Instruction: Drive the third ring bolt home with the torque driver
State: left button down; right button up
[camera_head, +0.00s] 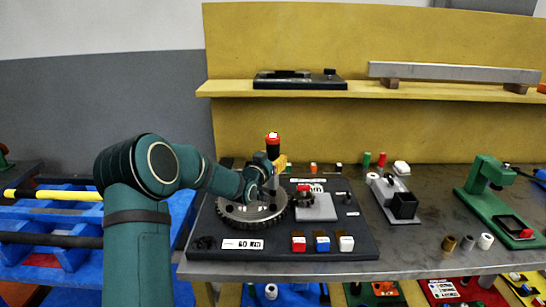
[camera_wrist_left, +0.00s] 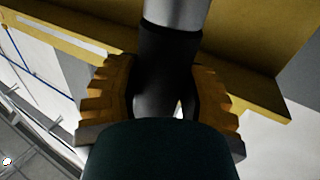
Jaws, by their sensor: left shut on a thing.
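The torque driver (camera_head: 272,149) stands upright in the head view, with a dark body and a red and white top. My left gripper (camera_head: 278,165) is shut on it, yellow fingers around its body. In the left wrist view my left gripper (camera_wrist_left: 165,105) has a finger on either side of the driver's dark cylinder (camera_wrist_left: 168,62), which has a grey section above. The toothed dark ring (camera_head: 229,214) lies on the positioner's black board, below the driver. My left wrist and fingers cover part of the ring. The bolts are too small or hidden to tell apart. My right gripper is out of view.
The black board (camera_head: 370,247) carries a label plate, a small grey fixture (camera_head: 318,211) and red, blue and white buttons (camera_head: 322,243). A grey stand with a black box (camera_head: 404,206) and a green press (camera_head: 488,195) stand to the right. A shelf (camera_head: 220,88) runs behind.

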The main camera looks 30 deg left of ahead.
pick_arm(q)
jog(key=shift+f, duration=1.35)
jog(key=shift+f+b, duration=0.35)
jog(key=shift+b, duration=0.25)
jog(key=shift+f+b, duration=0.45)
jog(key=shift+b, duration=1.1)
jog(key=shift+s+f+b, duration=0.1)
jog(key=shift+f+b, duration=0.6)
jog(key=shift+b, duration=0.6)
dwell(3.2)
